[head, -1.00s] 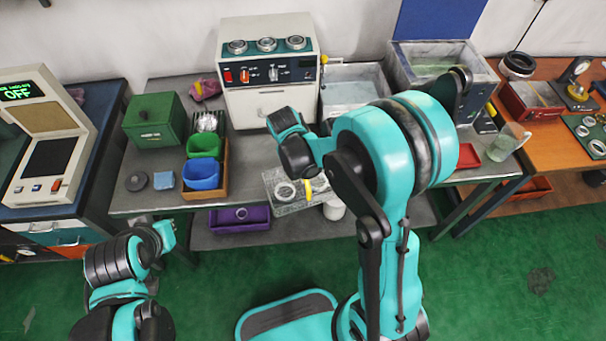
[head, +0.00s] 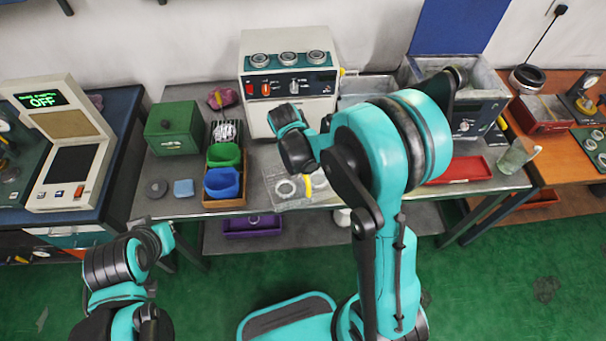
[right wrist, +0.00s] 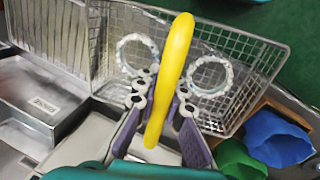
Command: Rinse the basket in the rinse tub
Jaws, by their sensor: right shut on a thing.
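The wire mesh basket (head: 285,204) holds two pale rings and hangs over the front of the grey bench in the head view. It fills the upper part of the right wrist view (right wrist: 228,42). My right gripper (right wrist: 163,98) is shut on its yellow handle (right wrist: 178,55); in the head view my arm hides the fingers. A grey tub (head: 368,84) stands behind my right arm, mostly hidden. Another grey tub (head: 480,78) is further right. I cannot tell which is the rinse tub. My left arm shows at lower left, but its gripper cannot be made out.
A white machine (head: 290,92) with knobs stands at the back. The green box (head: 173,130), green bin (head: 224,154) and blue bin (head: 222,183) stand left of the basket. A red tray (head: 462,170) lies at right. A purple tray (head: 250,226) is below.

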